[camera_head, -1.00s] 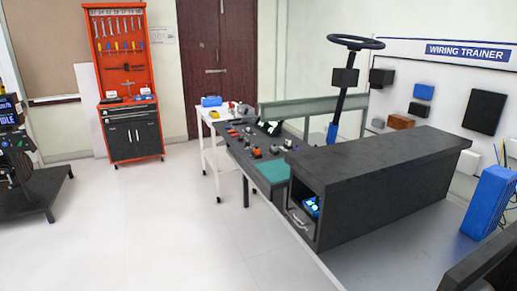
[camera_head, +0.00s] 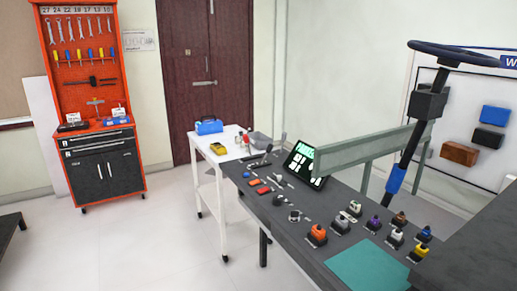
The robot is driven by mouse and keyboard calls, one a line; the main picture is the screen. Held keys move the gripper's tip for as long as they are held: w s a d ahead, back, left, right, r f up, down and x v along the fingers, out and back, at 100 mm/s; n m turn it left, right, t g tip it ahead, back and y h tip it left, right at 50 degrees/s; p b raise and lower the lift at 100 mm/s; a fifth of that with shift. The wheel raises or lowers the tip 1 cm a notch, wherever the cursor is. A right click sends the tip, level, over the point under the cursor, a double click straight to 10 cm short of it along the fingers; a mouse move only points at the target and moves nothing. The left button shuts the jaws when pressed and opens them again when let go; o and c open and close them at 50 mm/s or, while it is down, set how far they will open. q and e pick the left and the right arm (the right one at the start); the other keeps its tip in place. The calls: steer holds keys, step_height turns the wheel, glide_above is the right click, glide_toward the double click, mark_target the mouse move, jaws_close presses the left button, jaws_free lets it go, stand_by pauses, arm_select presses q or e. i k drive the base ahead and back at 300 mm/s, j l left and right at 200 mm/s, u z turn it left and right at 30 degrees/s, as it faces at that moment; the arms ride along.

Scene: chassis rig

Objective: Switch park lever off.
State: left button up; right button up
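A dark control bench (camera_head: 285,228) carries several small controls. A thin upright lever (camera_head: 283,143) stands at its far end, with a dark flat lever-like part (camera_head: 259,161) to its left. Other short grey levers (camera_head: 277,182) lie nearer on the bench top. I cannot tell which one is the park lever, or its position. Neither of my grippers is in view.
A lit green screen (camera_head: 304,163), red switches (camera_head: 263,190) and coloured connectors (camera_head: 317,235) sit on the bench. A grey rail (camera_head: 360,149) and steering wheel (camera_head: 453,53) rise behind. A white cart (camera_head: 203,165) stands beyond.

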mark_target(247, 140)
steer(key=i+j, duration=0.4)
steer(key=i+u, duration=0.3)
steer(key=i, duration=0.35)
steer(key=i+u, duration=0.25)
steer(key=i, duration=0.45)
steer(key=i+l+u, duration=0.3)
steer(key=i, duration=0.35)
